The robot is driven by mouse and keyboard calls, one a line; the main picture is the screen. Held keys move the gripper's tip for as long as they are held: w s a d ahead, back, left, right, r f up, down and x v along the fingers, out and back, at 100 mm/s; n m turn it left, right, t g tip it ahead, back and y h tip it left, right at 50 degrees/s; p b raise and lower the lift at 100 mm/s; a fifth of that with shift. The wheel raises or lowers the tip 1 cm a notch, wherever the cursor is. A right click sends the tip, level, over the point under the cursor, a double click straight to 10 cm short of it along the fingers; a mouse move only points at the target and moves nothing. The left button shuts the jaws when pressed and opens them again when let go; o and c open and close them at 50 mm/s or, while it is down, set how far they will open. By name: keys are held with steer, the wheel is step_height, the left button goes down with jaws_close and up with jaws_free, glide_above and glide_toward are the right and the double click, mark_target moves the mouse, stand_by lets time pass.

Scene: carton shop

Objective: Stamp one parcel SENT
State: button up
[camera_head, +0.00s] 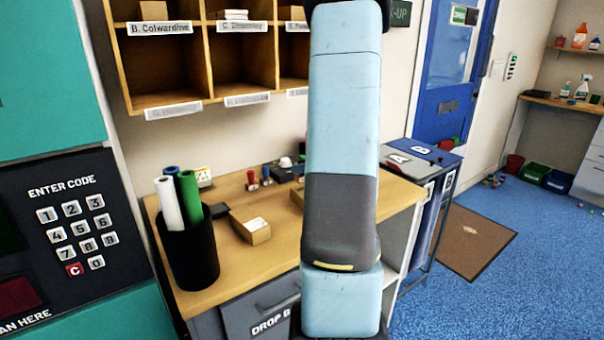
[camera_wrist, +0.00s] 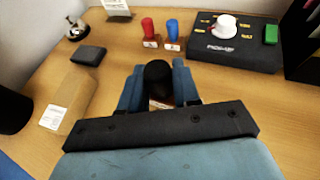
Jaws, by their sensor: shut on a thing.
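My gripper (camera_wrist: 158,88) is shut on a black-handled stamp (camera_wrist: 157,73) in the wrist view, with a pale base partly showing below the handle. Its print face and wording are hidden. A brown parcel (camera_wrist: 72,97) with a white label lies on the desk to the left, apart from the gripper; it also shows in the head view (camera_head: 250,226). A dark flat pad or box (camera_wrist: 87,55) lies beyond the parcel. A red-handled stamp (camera_wrist: 148,30) and a blue-handled stamp (camera_wrist: 171,33) stand behind the gripper. My arm hides the gripper in the head view.
A black device with a white dial (camera_wrist: 225,25) and a green block (camera_wrist: 271,34) stand at the back right. A bell (camera_wrist: 74,28) is at the back left. A black bin of paper rolls (camera_head: 190,250) stands at the desk's left. Bare desk lies between parcel and gripper.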

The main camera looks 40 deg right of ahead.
steer(key=shift+r, duration=1.95)
